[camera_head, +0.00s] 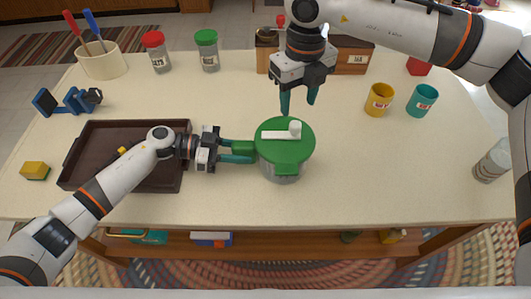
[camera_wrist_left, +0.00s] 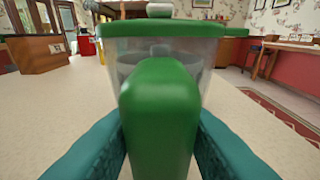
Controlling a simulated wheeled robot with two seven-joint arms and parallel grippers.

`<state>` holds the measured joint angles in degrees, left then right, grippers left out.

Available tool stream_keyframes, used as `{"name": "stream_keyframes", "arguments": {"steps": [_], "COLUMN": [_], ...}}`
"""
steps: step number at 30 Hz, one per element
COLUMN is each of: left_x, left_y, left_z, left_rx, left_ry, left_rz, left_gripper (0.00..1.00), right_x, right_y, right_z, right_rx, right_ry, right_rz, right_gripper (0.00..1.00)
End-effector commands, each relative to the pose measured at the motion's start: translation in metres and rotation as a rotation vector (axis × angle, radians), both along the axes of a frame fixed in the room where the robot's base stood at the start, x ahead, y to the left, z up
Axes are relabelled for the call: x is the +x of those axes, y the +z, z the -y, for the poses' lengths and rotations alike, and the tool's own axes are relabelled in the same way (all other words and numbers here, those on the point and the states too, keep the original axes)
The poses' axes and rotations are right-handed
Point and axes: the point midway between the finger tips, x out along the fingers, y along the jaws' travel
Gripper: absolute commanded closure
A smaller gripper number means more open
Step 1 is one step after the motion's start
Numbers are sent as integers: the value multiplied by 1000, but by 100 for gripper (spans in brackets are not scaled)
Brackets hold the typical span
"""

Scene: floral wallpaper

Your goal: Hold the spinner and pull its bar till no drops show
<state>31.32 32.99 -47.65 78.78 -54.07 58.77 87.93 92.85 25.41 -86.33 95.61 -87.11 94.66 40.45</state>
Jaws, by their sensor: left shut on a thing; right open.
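The spinner (camera_head: 285,147) stands upright on the table, a clear bowl with a green lid and a white bar with a knob (camera_head: 295,129) on top. My left gripper (camera_head: 238,152) is shut on the spinner's green handle at its left side. The handle (camera_wrist_left: 158,115) fills the middle of the left wrist view between the teal fingers, with the clear bowl behind it. Drops on the bowl are too small to tell. My right gripper (camera_head: 298,103) is open and empty, pointing down above and behind the lid, apart from the bar.
A dark brown tray (camera_head: 87,179) lies left under my left arm. Shakers with red (camera_head: 155,52) and green (camera_head: 208,50) lids stand behind. Yellow (camera_head: 378,99) and teal (camera_head: 421,100) cups stand right.

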Motion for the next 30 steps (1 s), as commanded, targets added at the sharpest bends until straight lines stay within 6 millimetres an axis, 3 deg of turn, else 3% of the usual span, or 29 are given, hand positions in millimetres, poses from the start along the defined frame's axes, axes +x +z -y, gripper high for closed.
{"name": "stream_keyframes", "arguments": {"steps": [10, 11, 15, 25, 30], "left_x": [0, 0, 0, 0, 1], "left_y": [-1, -1, -1, 0, 4], "left_z": [0, 0, 0, -3, -24], "left_rx": [3, 3, 2, 1, 3], "left_ry": [0, 0, 0, 1, 3], "left_rz": [-1, -1, -1, 0, 0], "left_gripper": [91, 68, 45, 44, 44], "right_x": [0, 0, 0, 0, 0], "right_y": [0, 0, 0, 0, 0], "right_z": [0, 0, 0, 0, 0], "right_rx": [0, 0, 0, 0, 0], "right_ry": [0, 0, 0, 0, 0], "right_rz": [0, 0, 0, 0, 0], "right_gripper": [50, 50, 50, 50, 50]}}
